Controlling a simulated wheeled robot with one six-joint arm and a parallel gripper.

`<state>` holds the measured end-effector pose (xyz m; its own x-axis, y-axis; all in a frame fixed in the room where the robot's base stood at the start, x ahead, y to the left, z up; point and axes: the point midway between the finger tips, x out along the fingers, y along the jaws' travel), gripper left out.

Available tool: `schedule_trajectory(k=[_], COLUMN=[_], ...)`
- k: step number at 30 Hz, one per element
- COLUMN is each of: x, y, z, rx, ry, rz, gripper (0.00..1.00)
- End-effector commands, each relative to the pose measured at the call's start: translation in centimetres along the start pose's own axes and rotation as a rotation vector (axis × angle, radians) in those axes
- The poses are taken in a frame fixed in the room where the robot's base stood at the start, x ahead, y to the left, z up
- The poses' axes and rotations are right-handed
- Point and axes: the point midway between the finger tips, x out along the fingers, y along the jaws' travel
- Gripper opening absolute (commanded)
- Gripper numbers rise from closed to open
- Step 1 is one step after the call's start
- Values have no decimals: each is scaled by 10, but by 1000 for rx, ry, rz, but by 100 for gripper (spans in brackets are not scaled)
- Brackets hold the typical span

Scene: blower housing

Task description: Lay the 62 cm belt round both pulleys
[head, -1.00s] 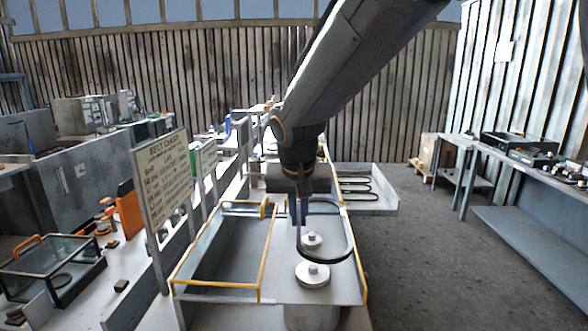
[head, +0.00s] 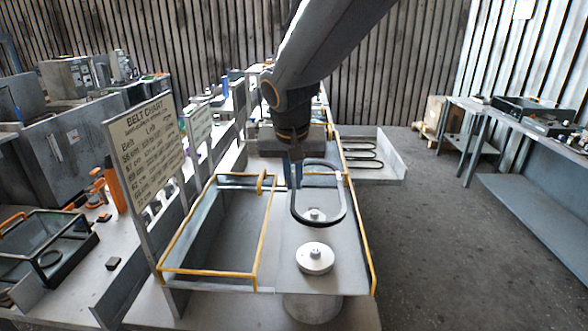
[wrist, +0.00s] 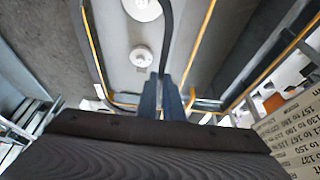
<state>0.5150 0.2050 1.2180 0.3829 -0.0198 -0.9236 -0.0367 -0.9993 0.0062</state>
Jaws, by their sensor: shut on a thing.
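A black belt loop (head: 341,207) hangs from my gripper (head: 293,185), which is shut on it at the loop's left side. In the wrist view the belt (wrist: 167,35) runs up from between the fingertips (wrist: 164,85). The near pulley (head: 315,258) is a pale disc with a hub on the grey plate. The far pulley (head: 314,215) is smaller and shows through the belt loop. In the wrist view the two pulleys (wrist: 142,8) and (wrist: 141,56) lie left of the belt. The belt appears to be held above the plate, around neither pulley.
A yellow-edged open bay (head: 215,235) lies left of the pulleys, and a yellow rail (head: 358,235) runs along the right. A belt chart board (head: 150,150) stands at left. A tray with more belts (head: 365,155) sits behind right. A glass-sided case (head: 50,245) stands at far left.

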Motion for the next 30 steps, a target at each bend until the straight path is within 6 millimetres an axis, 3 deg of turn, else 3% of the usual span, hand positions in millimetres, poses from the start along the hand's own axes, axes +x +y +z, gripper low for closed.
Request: schedule_trajectory(k=[30], x=[105], y=[-2], z=[43], rx=[-2], ry=[-1], rz=[0], gripper=[0])
